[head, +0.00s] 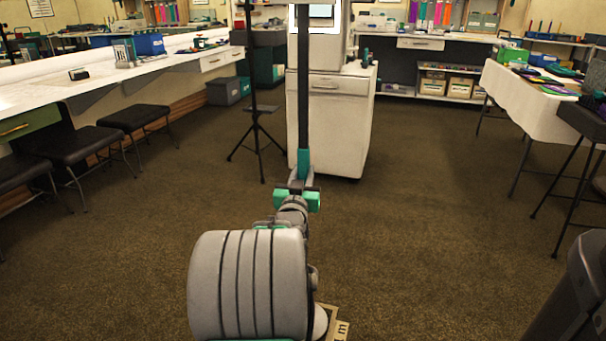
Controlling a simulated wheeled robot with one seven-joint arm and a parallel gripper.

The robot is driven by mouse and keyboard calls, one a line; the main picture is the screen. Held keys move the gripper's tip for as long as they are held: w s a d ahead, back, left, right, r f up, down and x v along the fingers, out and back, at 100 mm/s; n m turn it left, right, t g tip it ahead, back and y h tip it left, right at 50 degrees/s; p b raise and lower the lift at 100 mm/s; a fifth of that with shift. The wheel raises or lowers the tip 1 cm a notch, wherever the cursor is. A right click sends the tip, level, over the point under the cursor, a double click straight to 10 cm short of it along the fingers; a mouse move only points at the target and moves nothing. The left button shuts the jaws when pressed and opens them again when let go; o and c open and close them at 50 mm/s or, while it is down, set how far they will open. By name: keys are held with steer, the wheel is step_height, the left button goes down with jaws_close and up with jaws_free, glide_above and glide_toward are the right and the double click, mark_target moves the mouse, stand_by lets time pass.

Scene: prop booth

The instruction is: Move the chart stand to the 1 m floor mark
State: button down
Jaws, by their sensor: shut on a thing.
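The chart stand shows as a dark upright post (304,85) with a teal sleeve low on it. Its top runs out of the picture, and its foot is hidden behind my gripper. My gripper (298,194) has teal fingers and is shut on the lower part of the stand, straight ahead of me. A tan floor mark (341,328) with dark lettering lies at the bottom edge, right of my arm. It is partly hidden by the arm and cut off by the frame, and its text is only partly readable.
A white cabinet (336,125) stands close behind the post. A black tripod (259,150) stands to its left. Black stools (135,117) line the left counter (40,95). A white-clothed table (515,95) is at right. The middle carpet (420,230) is clear.

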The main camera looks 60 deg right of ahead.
steer(key=shift+f+b, duration=0.45)
steer(key=shift+b, duration=0.25)
steer(key=c, duration=1)
jaws_free()
steer(key=shift+f, duration=0.2)
steer(key=shift+c, duration=0.2)
steer(key=p+v, duration=0.1)
steer(key=v, duration=0.7)
steer(key=w+a+r+n+t+y+p, duration=0.1)
steer(key=w+a+r+y+p, duration=0.4)
steer(key=w+r+p, duration=0.55)
steer(key=w+a+r+n+t+y+p, duration=0.1)
steer(key=w+a+r+n+y+p, duration=0.15)
steer(key=a+p, duration=0.5)
steer(key=w+a+r+n+y+p, duration=0.2)
steer(key=w+a+r+y+p, duration=0.15)
steer(key=a+p, duration=0.4)
steer(key=s+a+r+n+g+y+p, duration=0.1)
steer(key=s+a+r+n+y+p, duration=0.1)
steer(key=a, duration=0.8)
steer(key=s+a+r+n+g+y+p, duration=0.2)
steer(key=s+a+r+n+y+p, duration=0.1)
steer(key=a+r+p, duration=0.3)
steer(key=s+a+r+n+g+y+p, duration=0.1)
steer(key=s+a+r+n+y+p, duration=0.2)
steer(key=a+p, duration=0.4)
steer(key=a+r+n, duration=0.1)
steer(key=a, duration=0.5)
steer(key=shift+s+a+g, duration=0.2)
steer(key=shift+a+g, duration=0.1)
